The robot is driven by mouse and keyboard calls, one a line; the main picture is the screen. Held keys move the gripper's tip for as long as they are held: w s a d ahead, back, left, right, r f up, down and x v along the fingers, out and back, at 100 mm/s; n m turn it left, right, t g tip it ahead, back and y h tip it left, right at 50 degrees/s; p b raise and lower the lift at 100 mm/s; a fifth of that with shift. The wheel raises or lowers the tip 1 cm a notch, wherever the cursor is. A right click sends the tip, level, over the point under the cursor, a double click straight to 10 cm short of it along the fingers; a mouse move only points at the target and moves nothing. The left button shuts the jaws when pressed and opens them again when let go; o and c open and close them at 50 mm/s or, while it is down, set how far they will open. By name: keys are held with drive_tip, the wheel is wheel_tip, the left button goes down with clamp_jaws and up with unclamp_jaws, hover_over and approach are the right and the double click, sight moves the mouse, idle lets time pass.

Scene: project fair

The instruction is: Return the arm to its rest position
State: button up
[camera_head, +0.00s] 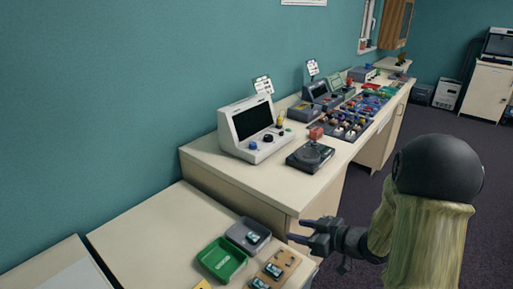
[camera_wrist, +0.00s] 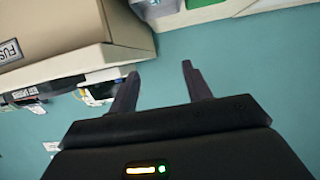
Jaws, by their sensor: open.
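My gripper (camera_head: 297,231) is in the lower middle of the head view, beside the near end of the long bench and close to the low table. Its two dark fingers point left, spread apart with nothing between them. In the wrist view my gripper (camera_wrist: 160,71) also shows open and empty, with a teal surface behind the fingers. My arm, with a black rounded joint and a yellow-green sleeve, fills the lower right of the head view and hides part of the floor.
A green tray (camera_head: 222,261), a grey tray (camera_head: 240,239) and a wooden board (camera_head: 286,259) lie on the low table (camera_head: 150,235). The long bench (camera_head: 213,158) carries a white console (camera_head: 238,133), a black turntable-like device (camera_head: 307,157) and several small parts. Dark carpet (camera_head: 440,125) is clear at right.

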drive_tip(key=s+d+m+h, duration=0.2)
drive_tip(key=d+m+h, duration=0.4)
drive_tip(key=h, duration=0.3)
drive_tip(key=s+a+m+g+h, duration=0.15)
drive_tip(key=s+m+g, duration=0.35)
drive_tip(key=s, duration=1)
wheel_tip(320, 180, up, 15)
drive_tip(key=p, duration=1.5)
drive_tip(key=shift+w+a+f+n+g, duration=0.2)
drive_tip(key=shift+w+a+n+g, duration=0.1)
drive_tip(key=shift+n+g, duration=0.1)
